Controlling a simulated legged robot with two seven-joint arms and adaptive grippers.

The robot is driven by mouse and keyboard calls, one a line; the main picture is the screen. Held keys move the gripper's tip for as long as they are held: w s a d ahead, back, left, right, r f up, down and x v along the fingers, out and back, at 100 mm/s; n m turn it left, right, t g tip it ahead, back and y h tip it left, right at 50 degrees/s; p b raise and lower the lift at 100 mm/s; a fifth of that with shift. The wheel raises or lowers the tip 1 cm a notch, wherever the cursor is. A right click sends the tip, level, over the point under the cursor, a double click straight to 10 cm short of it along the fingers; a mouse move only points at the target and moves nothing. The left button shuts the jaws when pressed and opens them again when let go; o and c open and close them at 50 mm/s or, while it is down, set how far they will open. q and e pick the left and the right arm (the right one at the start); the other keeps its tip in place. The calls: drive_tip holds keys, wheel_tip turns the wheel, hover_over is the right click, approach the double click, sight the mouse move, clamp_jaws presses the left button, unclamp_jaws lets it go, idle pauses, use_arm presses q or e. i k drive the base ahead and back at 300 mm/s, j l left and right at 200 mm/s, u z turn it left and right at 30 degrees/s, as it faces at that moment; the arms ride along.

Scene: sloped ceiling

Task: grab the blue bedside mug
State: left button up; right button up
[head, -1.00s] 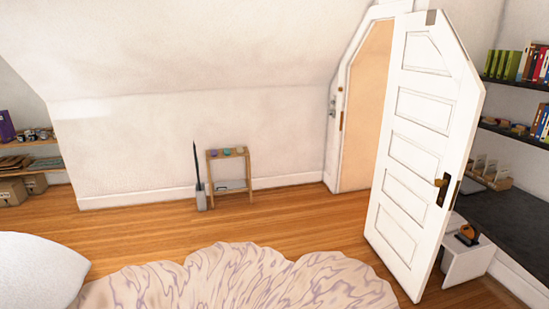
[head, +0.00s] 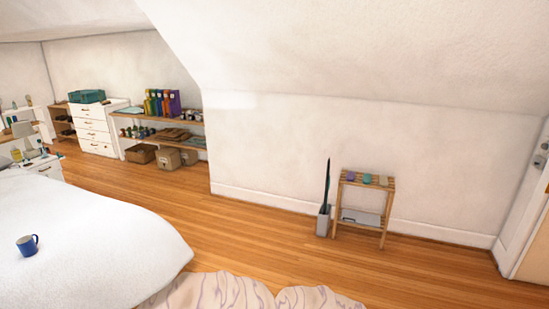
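Neither of my grippers shows in the view.
A patterned rug (head: 220,292) lies by the bed. The wooden floor (head: 240,225) is clear toward the wall. A small wooden rack (head: 364,208) and a grey bin (head: 323,221) stand at the wall. Shelves (head: 165,113) and a white dresser (head: 98,128) are at the back left.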

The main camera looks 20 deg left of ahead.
sight(26, 245)
drive_tip(key=i+j+u, duration=0.2)
drive_tip(key=i+u, duration=0.2)
drive_tip(key=i+j+u, duration=0.1)
drive_tip(key=i+u, duration=0.75)
drive_tip(key=i+l+u, duration=0.15)
drive_tip(key=i+u, duration=0.25)
drive_tip(key=i+l+u, duration=0.25)
drive_tip(key=u, duration=0.15)
